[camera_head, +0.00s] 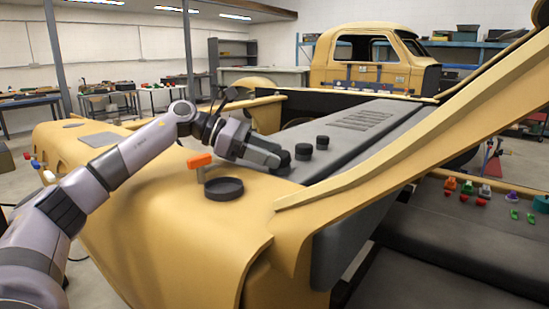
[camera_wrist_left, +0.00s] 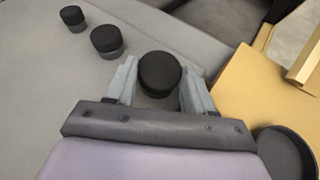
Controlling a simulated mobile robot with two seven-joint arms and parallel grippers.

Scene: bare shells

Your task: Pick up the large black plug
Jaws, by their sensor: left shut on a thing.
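The large black plug (camera_head: 285,158) is at the near end of a row of black plugs on the grey panel. It is the biggest of the row in the left wrist view (camera_wrist_left: 160,72). My left gripper (camera_head: 277,156) reaches it from the left, and its two fingers stand on either side of the plug in the left wrist view (camera_wrist_left: 159,84). The gripper is shut on the plug. The plug's lower part is partly hidden, so I cannot tell whether it touches the panel. My right gripper is in neither view.
Two smaller black plugs, one near (camera_head: 303,151) and one farther (camera_head: 322,142), stand on the panel. A round black dish (camera_head: 223,188) and an orange-topped piece (camera_head: 199,160) are on the yellow fender (camera_head: 180,240). A yellow beam (camera_head: 400,145) slants across the right. Small coloured parts lie on a dark surface at right.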

